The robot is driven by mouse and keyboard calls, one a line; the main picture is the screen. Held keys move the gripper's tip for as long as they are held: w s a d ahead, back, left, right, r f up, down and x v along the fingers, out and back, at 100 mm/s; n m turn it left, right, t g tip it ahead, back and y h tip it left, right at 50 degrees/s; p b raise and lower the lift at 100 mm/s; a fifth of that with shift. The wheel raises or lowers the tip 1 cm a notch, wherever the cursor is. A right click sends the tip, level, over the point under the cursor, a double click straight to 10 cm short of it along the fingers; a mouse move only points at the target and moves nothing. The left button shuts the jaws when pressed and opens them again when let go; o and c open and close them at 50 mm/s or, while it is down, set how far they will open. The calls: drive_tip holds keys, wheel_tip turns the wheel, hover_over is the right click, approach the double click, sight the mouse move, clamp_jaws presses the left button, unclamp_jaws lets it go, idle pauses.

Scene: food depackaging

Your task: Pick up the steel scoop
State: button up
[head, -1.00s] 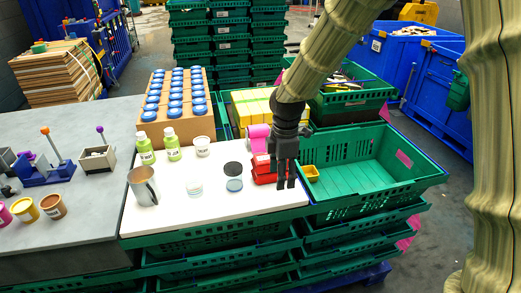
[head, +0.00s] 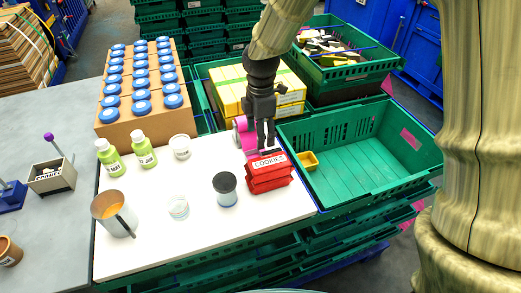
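A steel cup-shaped vessel (head: 104,207), the only thing that looks like the steel scoop, stands upright at the front left of the white board. It has a dark handle on its right side, and its inside looks orange. My gripper (head: 265,149) points down just behind the red cookies packs, far to the right of the vessel. Its two fingers look slightly apart, with nothing seen between them.
Red cookies packs (head: 268,179), a dark-lidded jar (head: 227,190), clear cup (head: 178,207), white tub (head: 180,147) and green bottles (head: 143,150) stand on the white board (head: 150,255). A green crate (head: 350,170) with a yellow scoop (head: 306,161) lies right. Blue-lidded jars (head: 140,95) stand behind.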

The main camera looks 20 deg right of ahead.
sight(260, 152)
drive_tip(key=shift+s+f, duration=0.5)
drive_tip(key=shift+s, duration=0.15)
drive_tip(key=w+f, duration=0.2)
drive_tip(key=shift+w+f, duration=0.3)
drive_tip(key=shift+f, duration=0.05)
drive_tip(key=shift+s+f+p, duration=0.6)
drive_tip(key=shift+f+p, duration=0.05)
drive_tip(key=shift+p, duration=0.2)
drive_tip(key=f, duration=0.1)
drive_tip(key=w+f, duration=0.1)
drive_tip(key=f, duration=0.1)
drive_tip(key=shift+s, duration=0.3)
drive_tip(key=c, duration=1.1)
